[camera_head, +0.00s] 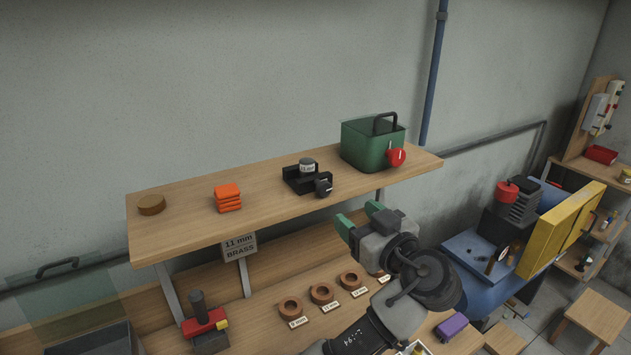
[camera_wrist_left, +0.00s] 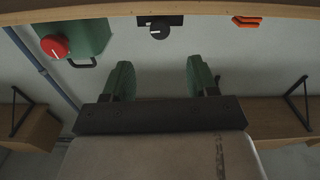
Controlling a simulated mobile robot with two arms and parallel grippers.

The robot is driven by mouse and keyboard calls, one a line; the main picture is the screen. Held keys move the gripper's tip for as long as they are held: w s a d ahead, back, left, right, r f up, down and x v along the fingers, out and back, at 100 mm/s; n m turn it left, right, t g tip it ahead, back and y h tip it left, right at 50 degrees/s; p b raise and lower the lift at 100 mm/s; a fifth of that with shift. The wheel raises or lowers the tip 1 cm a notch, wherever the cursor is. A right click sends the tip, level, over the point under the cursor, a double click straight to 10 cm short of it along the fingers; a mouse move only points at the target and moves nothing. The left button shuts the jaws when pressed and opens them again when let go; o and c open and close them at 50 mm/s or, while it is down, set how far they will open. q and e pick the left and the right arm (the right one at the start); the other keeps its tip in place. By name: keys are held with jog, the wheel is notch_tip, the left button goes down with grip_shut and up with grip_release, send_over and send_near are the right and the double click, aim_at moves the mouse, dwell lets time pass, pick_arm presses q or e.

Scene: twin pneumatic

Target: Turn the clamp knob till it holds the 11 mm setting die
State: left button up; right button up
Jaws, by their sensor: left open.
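A black clamp (camera_head: 296,181) sits on the wooden shelf. A grey cylindrical die (camera_head: 307,165) with a small label stands in it; the label is too small to read surely. The dark clamp knob (camera_head: 323,186) faces the front. It shows in the left wrist view (camera_wrist_left: 160,31) with a white pointer line, beyond and above the fingers. My left gripper (camera_head: 358,217) has green fingers, open and empty, below and right of the knob and apart from it. The open fingers also show in the left wrist view (camera_wrist_left: 160,79). My right gripper is not in view.
A sign (camera_head: 240,246) reading 11 mm brass hangs below. Several labelled rings lie on the bench.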

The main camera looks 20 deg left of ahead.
aim_at(326, 190)
pick_arm(q)
jog(key=p+x, duration=0.1)
jog(key=x, duration=0.2)
jog(key=p+x, duration=0.2)
jog(key=x, duration=0.1)
jog(key=p+x, duration=0.2)
jog(key=x, duration=0.1)
jog(key=shift+r, duration=0.3)
jog(key=shift+w+a+f+p, duration=0.1)
jog(key=shift+w+a+p, duration=0.05)
jog(key=shift+a+p, duration=0.15)
jog(key=shift+w, duration=0.1)
jog(key=shift+f, duration=0.1)
jog(key=c, duration=0.9)
jog(key=shift+f+m+b, duration=0.3)
jog(key=shift+b, duration=0.85)
jog(key=shift+r+b, duration=0.1)
jog(key=shift+b, duration=0.25)
jog(key=shift+r+m, duration=0.1)
jog(key=shift+m, duration=0.2)
jog(key=shift+r, duration=0.1)
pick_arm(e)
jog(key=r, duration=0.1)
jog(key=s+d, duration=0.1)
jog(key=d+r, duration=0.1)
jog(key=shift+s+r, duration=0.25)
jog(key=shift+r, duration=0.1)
